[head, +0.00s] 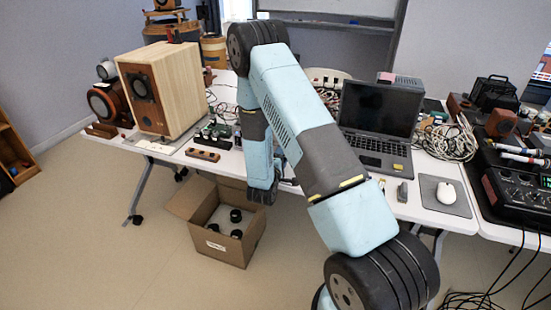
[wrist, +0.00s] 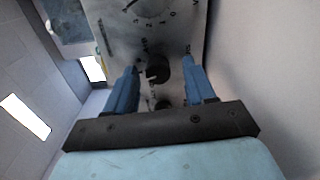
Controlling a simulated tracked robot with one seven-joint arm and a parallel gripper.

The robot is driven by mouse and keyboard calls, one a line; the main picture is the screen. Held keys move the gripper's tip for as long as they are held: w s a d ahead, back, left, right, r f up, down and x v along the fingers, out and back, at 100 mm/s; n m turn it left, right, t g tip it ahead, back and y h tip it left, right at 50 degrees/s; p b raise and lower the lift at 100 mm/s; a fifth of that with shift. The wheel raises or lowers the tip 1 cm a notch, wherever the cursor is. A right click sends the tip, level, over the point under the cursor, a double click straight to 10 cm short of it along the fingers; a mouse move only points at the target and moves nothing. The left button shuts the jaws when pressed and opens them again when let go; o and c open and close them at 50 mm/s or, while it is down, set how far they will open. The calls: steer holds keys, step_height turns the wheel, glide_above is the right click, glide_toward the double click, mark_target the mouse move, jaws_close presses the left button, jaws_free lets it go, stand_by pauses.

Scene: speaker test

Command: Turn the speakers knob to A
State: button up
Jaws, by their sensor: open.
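In the wrist view, a grey metal panel (wrist: 112,40) with printed marks fills the top middle. A round black knob (wrist: 158,70) with a pale mark at its left side sits on it. The lettering is too blurred to read, so I cannot tell which knob this is or its setting. My gripper (wrist: 158,65) is open, with one blue finger on each side of this knob. I cannot tell whether the fingers touch it. In the head view my own arm hides the gripper and the panel.
A large dial (wrist: 150,8) is above the knob, and another dark knob (wrist: 162,104) is below, partly hidden by my gripper. In the head view, a wooden speaker (head: 180,85), a laptop (head: 378,125) and tangled cables (head: 448,142) crowd the white table. An open box (head: 228,250) stands on the floor.

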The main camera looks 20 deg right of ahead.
steer(key=v, duration=1.3)
steer(key=shift+s+a, duration=0.3)
steer(key=shift+d, duration=0.1)
steer(key=s+d+r+m+g+h, duration=0.1)
steer(key=s+d+r+m+g, duration=0.3)
steer(key=r, duration=0.3)
steer(key=s+d+r+m+g+h, duration=0.2)
steer(key=s+d+r+g, duration=0.1)
steer(key=d+r+g, duration=0.3)
steer(key=s+d+r+m+g+h, duration=0.1)
steer(key=s+d+r+m+g, duration=0.3)
steer(key=r, duration=0.5)
steer(key=s+a+r+m+g+y, duration=0.2)
steer(key=s+r+y, duration=0.3)
steer(key=s+y, duration=0.3)
steer(key=s+a+r+t+y, duration=0.6)
steer(key=a+r+t, duration=0.1)
steer(key=r, duration=0.3)
steer(key=shift+s+y, duration=0.3)
steer(key=shift+s, duration=0.1)
